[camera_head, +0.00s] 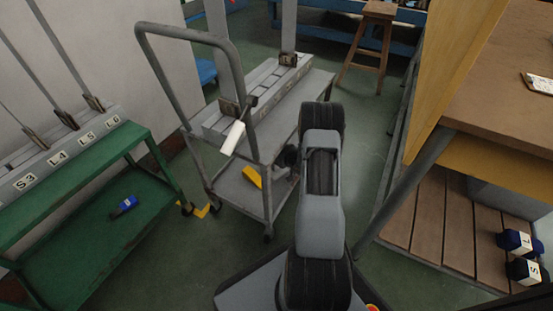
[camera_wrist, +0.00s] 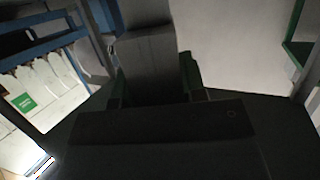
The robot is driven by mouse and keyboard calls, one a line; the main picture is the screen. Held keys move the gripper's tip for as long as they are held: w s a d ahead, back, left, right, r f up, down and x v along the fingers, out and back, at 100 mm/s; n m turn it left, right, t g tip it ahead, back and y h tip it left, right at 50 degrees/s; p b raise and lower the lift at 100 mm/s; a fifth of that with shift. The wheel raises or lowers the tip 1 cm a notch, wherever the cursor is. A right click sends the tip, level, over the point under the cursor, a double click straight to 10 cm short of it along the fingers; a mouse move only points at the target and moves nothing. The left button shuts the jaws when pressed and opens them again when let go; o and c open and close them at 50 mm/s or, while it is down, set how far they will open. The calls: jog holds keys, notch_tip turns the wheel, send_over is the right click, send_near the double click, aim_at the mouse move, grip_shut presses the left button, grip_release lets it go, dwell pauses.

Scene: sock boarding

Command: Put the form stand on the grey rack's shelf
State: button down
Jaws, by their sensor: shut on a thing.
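In the wrist view my gripper (camera_wrist: 153,84) has its two green-edged fingers closed on the sides of a broad grey piece (camera_wrist: 146,55), which I take to be the form stand. Its lower part is hidden by my gripper body. In the head view my grey and black arm reaches forward at the centre and hides most of my gripper and what it holds. Just left of the arm is the grey rack, a wheeled frame with a hooped handle. Its lower shelf (camera_head: 236,186) bears a yellow piece (camera_head: 252,177).
A green rack (camera_head: 95,165) at left has labelled slots, thin uprights and a blue item (camera_head: 124,206) on its lower shelf. A wooden bench (camera_head: 500,85) stands at right, with blue-and-white pieces (camera_head: 521,243) on slats below. A stool (camera_head: 373,35) stands behind. Green floor is clear between.

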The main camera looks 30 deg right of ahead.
jog(key=shift+f+b, duration=0.75)
jog(key=shift+f, duration=1)
jog(key=c, duration=0.7)
grip_release()
jog(key=shift+s+r+p, duration=0.3)
jog(key=shift+s, duration=0.05)
jog(key=shift+p+v, duration=2.35)
jog(key=shift+v, duration=3.3)
